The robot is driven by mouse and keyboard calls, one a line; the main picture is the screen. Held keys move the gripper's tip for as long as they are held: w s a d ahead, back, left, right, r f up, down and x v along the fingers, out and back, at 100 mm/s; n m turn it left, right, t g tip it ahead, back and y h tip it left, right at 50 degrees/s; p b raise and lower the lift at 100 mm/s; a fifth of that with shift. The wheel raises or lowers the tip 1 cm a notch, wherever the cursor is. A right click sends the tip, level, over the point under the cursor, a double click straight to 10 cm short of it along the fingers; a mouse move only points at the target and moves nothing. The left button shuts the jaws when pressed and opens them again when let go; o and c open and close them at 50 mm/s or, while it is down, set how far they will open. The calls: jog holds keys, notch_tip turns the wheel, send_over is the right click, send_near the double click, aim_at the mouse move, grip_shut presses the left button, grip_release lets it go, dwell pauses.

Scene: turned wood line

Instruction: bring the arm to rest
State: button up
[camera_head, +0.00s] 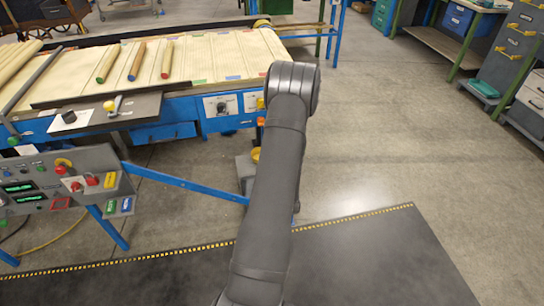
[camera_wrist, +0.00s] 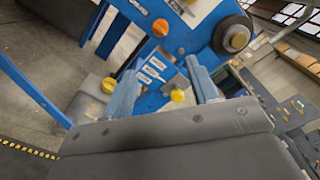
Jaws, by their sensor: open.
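My arm shows in the head view as a dark grey link rising from the bottom middle to a rounded joint in front of the work table. My gripper is not visible there. In the wrist view, my gripper (camera_wrist: 160,68) shows two blue-grey fingers standing apart above a dark grey body. It is open, and I see nothing held between the fingers.
A slatted work table (camera_head: 215,58) carries a green-marked stick (camera_head: 107,63), a blue-marked stick (camera_head: 137,61) and a red-marked stick (camera_head: 167,60). A control panel (camera_head: 60,185) stands left, with a blue rail (camera_head: 185,182) beside it. The floor (camera_head: 400,140) to the right is clear.

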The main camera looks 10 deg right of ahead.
jog(key=shift+w, duration=0.1)
jog(key=w, duration=1.7)
jog(key=shift+w, duration=0.15)
jog(key=shift+n, duration=8.9)
